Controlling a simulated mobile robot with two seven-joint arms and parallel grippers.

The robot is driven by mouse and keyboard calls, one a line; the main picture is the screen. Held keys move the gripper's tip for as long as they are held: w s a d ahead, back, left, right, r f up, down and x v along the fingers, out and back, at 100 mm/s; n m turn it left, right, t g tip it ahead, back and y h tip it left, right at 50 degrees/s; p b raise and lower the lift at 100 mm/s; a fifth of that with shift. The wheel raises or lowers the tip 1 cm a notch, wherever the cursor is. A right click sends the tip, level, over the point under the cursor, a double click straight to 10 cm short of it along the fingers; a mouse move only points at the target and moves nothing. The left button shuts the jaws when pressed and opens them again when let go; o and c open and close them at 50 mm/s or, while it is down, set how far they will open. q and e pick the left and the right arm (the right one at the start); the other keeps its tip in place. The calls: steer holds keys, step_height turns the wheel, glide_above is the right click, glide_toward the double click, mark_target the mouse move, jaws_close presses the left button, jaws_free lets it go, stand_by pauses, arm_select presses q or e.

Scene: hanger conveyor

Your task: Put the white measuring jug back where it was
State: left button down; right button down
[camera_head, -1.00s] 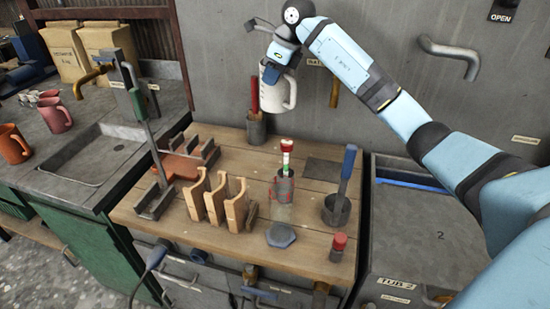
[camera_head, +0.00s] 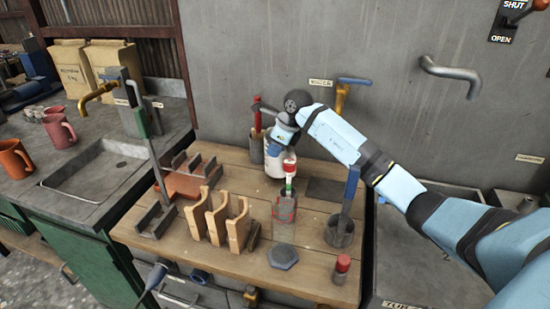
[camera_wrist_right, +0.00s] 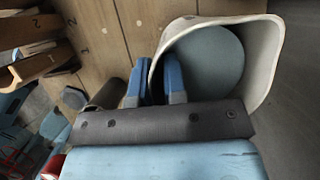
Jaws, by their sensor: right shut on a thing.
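The white measuring jug (camera_head: 273,168) is at the back of the wooden bench, partly hidden by my right gripper (camera_head: 284,146) and by the red-topped item in front. I cannot tell whether its base touches the bench. In the right wrist view the jug (camera_wrist_right: 268,50) shows its open mouth, with a blue-grey round surface inside. My right gripper (camera_wrist_right: 155,82) is shut on the jug's wall at the rim. My left gripper is not in view.
A grey pot with a red-handled tool (camera_head: 256,140) stands close left of the jug. A clear vessel (camera_head: 284,215), a pot with a blue-handled tool (camera_head: 340,232) and wooden cradles (camera_head: 237,225) stand nearer. A dark flat plate (camera_head: 325,188) lies right of the jug.

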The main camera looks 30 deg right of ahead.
mark_target(270, 166)
steer(key=shift+f, duration=1.6)
steer(key=shift+f, duration=0.1)
steer(key=c, duration=1.2)
jaws_free()
steer(key=shift+o, duration=0.2)
steer(key=v, duration=1.2)
